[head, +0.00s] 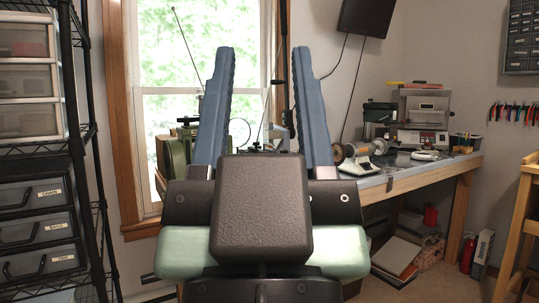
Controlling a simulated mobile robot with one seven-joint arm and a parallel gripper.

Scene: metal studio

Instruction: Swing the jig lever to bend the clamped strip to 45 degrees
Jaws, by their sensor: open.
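My gripper (260,105) is in the middle of the head view, raised in front of the window. Its two long blue-grey fingers point up and stand wide apart, with nothing between their tips. The jig, its lever and the clamped strip cannot be made out. Some small metal parts (278,135) show between the fingers at bench height, but my gripper hides most of that area and I cannot tell what they are.
A workbench (430,165) runs along the right wall and holds a bench grinder or polisher (360,160) and other machines. A black wire shelf (80,130) with drawers stands at left. Boxes and a red extinguisher (482,250) sit on the floor at right. A wooden stand (515,220) is at far right.

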